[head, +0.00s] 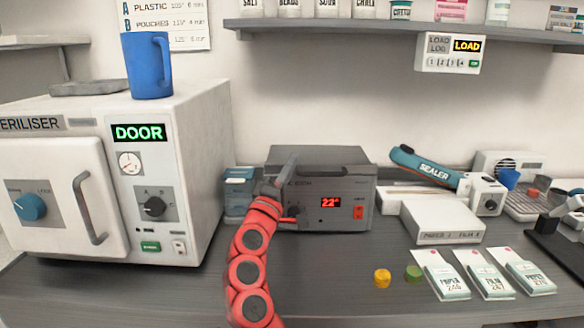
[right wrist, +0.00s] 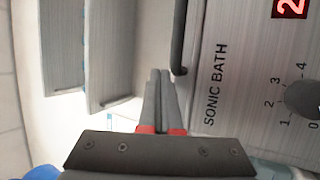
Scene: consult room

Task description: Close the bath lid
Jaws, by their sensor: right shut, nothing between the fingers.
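A dark bar (right wrist: 179,40) shows at the bath's edge. My right gripper (head: 291,160) is shut and empty, in front of the bath's upper left; its fingers also show in the wrist view (right wrist: 160,75). My left gripper is out of view.
A white steriliser (head: 200,150) with a blue mug (head: 150,65) on top stands left. A blue-grey box (head: 238,190) is beside the bath. A sealer (head: 430,167), white boxes and pouches lie right. Yellow (head: 382,278) and green (head: 413,273) pieces lie in front. A shelf (head: 400,32) hangs above.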

